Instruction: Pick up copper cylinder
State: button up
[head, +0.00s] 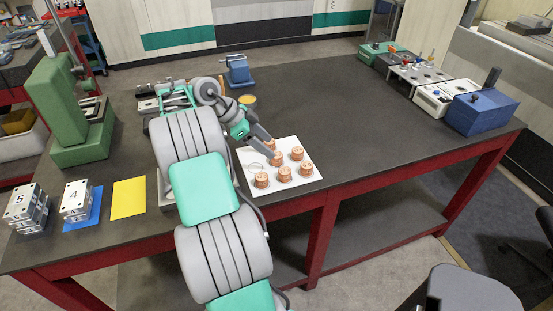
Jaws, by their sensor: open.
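Several short copper cylinders stand upright on a white sheet (303,183) near the table's front edge. One copper cylinder (276,158) stands at the back left of the group, right by my gripper's fingertips. Other copper cylinders are at the right (297,153), lower right (306,169), front (285,174) and left (262,180); another (270,144) is partly hidden behind the gripper. My gripper (269,153) is open and points down to the right at the group. I cannot tell whether a cylinder lies between its fingers.
Mould bases marked 5 (27,208) and 4 (77,201) stand at the left, by a yellow sheet (129,192). A green press (66,115) stands behind them. A blue vise (238,71) is at the back. Boxes (482,112) line the right; the table's (350,110) middle is clear.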

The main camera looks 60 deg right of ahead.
aim_at(277, 155)
jog(key=x, duration=0.6)
jog(key=shift+w+f, duration=0.1)
jog(key=shift+f, duration=0.25)
jog(key=shift+a, duration=0.1)
jog(key=shift+c, duration=0.2)
grip_shut()
